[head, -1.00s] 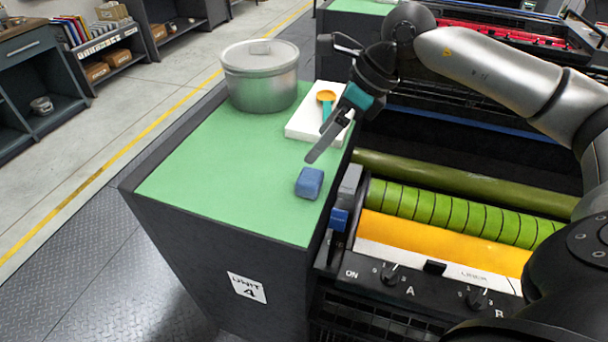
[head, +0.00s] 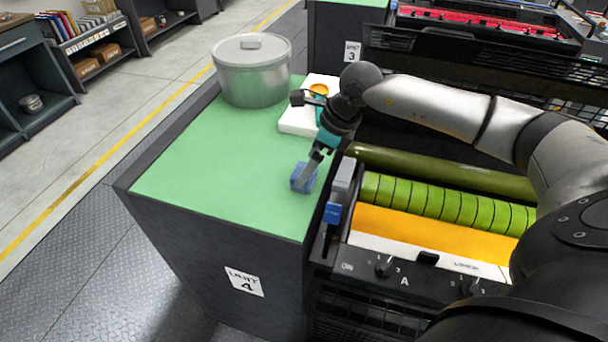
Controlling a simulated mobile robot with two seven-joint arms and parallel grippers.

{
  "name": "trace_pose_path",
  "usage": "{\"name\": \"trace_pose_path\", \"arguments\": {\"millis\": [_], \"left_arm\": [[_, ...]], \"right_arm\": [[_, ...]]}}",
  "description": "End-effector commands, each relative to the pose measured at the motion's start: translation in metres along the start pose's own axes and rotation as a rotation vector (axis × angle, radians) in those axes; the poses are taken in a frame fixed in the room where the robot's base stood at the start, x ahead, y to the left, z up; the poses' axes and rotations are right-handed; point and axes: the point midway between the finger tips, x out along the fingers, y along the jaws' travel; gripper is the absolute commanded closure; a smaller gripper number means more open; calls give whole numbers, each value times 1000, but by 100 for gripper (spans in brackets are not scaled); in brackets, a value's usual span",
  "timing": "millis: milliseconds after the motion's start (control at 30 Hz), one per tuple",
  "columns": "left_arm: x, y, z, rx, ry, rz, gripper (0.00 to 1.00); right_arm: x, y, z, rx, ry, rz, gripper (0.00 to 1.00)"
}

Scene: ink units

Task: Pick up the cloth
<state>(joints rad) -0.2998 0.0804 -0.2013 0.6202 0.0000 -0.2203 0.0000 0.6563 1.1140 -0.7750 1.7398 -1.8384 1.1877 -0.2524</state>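The cloth (head: 296,178) is a small blue folded block on the green top of the unit 4 cabinet, near its right edge. My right gripper (head: 308,177) reaches down to it from above and behind. A grey finger lies across the cloth in the picture and hides part of it. I cannot tell whether the fingers touch the cloth or how far apart they are. The cloth appears to rest on the green top (head: 215,160). My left gripper is not in view.
A lidded metal pot (head: 252,75) stands at the back of the green top. A white block (head: 298,122) with an orange scoop (head: 319,89) lies beyond my gripper. The ink unit's rollers (head: 430,205) and a blue-ended lever (head: 333,213) are close on the right. The green top's left is clear.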

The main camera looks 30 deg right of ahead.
Motion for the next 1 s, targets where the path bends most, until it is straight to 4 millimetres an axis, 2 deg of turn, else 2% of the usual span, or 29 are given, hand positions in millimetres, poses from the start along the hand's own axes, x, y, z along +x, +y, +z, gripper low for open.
{"name": "trace_pose_path", "arguments": {"millis": [100, 200, 467, 1000], "left_arm": [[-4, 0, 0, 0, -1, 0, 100], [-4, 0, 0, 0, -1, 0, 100], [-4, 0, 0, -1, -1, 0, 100], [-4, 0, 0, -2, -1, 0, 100]], "right_arm": [[19, 1, 1, 1, 0, 4, 0], [30, 0, 0, 1, 1, 3, 0], [33, 0, 0, 0, 0, 1, 0], [32, 0, 0, 0, 0, 1, 58]]}}
